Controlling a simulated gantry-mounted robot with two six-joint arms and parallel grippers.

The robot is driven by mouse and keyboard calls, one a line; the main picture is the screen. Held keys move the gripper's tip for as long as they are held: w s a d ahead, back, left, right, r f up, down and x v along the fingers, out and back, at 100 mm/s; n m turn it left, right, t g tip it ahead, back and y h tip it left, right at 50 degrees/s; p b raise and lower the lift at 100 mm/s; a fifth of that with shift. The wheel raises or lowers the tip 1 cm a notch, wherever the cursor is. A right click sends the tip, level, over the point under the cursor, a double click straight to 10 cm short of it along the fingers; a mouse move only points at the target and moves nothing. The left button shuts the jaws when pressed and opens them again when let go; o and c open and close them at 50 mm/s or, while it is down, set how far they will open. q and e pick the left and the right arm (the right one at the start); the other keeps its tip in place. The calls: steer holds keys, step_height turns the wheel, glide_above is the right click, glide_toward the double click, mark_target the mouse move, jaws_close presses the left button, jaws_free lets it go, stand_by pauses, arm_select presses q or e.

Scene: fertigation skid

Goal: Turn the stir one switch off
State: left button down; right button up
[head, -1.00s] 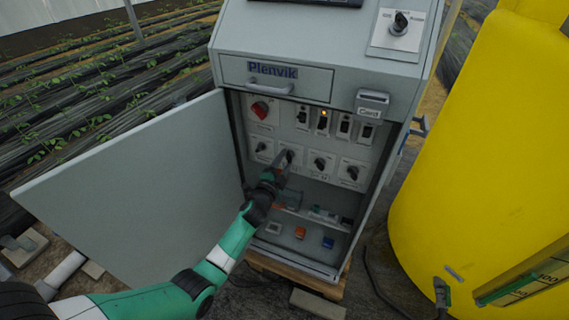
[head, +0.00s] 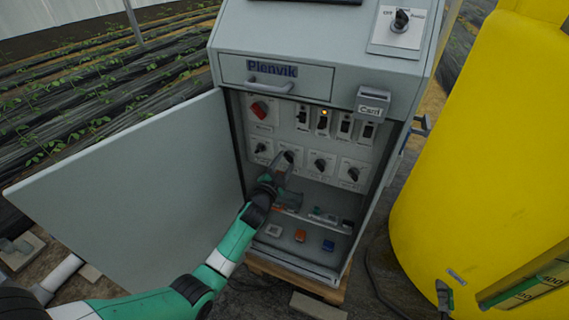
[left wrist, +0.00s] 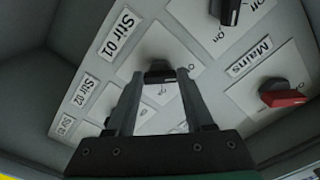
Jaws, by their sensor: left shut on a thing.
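The Stir 01 switch is a black rotary knob (left wrist: 160,72) on a white plate, with its label (left wrist: 113,35) beside it. It is the second knob (head: 289,156) from the left in the lower row of the open cabinet. My left gripper (head: 284,163) reaches it from the front. In the left wrist view my left gripper's fingertips (left wrist: 161,76) are on both sides of the knob, shut on it. The fingers partly cover the plate, and I cannot tell the knob's exact setting. My right gripper is not in view.
The red Mains knob (head: 259,110) sits above left. A Stir 02 label (left wrist: 85,88) marks the neighbouring plate. The cabinet door (head: 135,190) stands open at left; a yellow tank (head: 480,170) is at right.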

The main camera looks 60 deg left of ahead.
arm_select(q)
steer(key=shift+c, duration=1.4)
jaws_free()
steer(key=p+v, duration=0.1)
steer(key=v, duration=0.2)
steer(key=shift+d+r+p, duration=0.1)
steer(key=shift+r+p, duration=0.1)
steer(key=shift+p, duration=0.2)
steer(key=p, duration=0.1)
glide_toward(287, 159)
steer(key=v, duration=0.3)
steer(key=shift+s+f, duration=0.15)
